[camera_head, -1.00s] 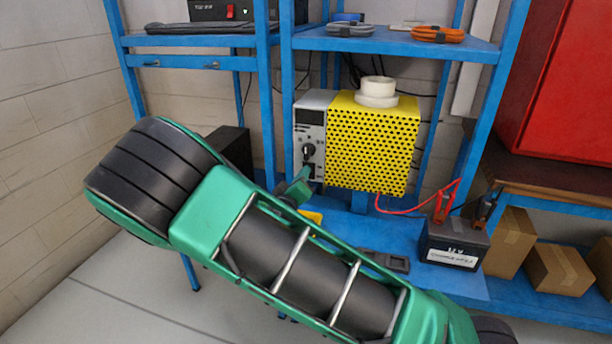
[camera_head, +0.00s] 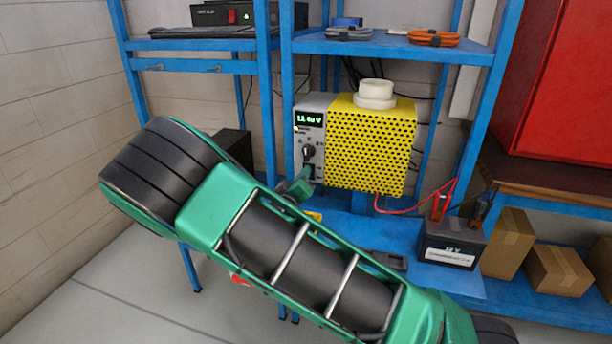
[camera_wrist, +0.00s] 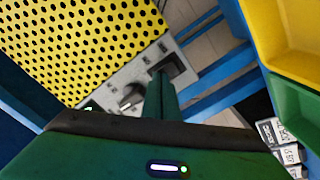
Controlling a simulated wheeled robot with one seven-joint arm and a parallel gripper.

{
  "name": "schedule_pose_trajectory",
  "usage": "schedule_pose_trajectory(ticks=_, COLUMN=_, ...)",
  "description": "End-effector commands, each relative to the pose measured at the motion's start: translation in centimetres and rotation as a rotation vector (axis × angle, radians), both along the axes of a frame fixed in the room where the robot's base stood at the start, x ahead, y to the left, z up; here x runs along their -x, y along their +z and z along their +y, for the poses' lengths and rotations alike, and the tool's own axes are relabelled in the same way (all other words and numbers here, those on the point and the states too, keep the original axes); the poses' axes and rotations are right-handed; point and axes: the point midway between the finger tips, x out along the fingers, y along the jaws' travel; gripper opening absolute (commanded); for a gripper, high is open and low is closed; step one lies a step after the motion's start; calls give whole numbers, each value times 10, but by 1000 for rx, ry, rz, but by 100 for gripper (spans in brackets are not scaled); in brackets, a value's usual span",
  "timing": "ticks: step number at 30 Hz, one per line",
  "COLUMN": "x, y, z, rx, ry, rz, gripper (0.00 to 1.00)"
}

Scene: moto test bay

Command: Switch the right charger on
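The right charger (camera_head: 370,145) is a yellow perforated box with a grey front panel (camera_head: 310,130), on the blue rack. Its display (camera_head: 309,119) is lit with green digits, too blurred to read surely. The panel also shows in the wrist view (camera_wrist: 115,92), with a round knob (camera_wrist: 131,97) and a dark rocker switch (camera_wrist: 172,66). My gripper (camera_wrist: 161,90) has its green fingers together, with the tips at or just beside the switch; I cannot tell whether they touch. In the head view my gripper (camera_head: 300,186) is low in front of the panel, partly hidden by my arm.
A black unit (camera_head: 222,14) with a red switch stands on the upper left shelf. A battery (camera_head: 452,243) with red and black clamps sits right of the charger. A white tape roll (camera_head: 375,92) lies on the charger. Rack posts (camera_head: 286,90) stand close by. Yellow and green bins (camera_wrist: 295,45) show in the wrist view.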

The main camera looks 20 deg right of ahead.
Motion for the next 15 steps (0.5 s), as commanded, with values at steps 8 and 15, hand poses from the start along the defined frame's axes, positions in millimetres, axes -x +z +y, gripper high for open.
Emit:
schedule_pose_trajectory(ticks=8, x=-5, y=4, z=-4, rx=6, ry=-10, rz=-13, gripper=0)
schedule_pose_trajectory(ticks=15, x=13, y=6, z=9, rx=3, ry=-6, rz=-13, gripper=0)
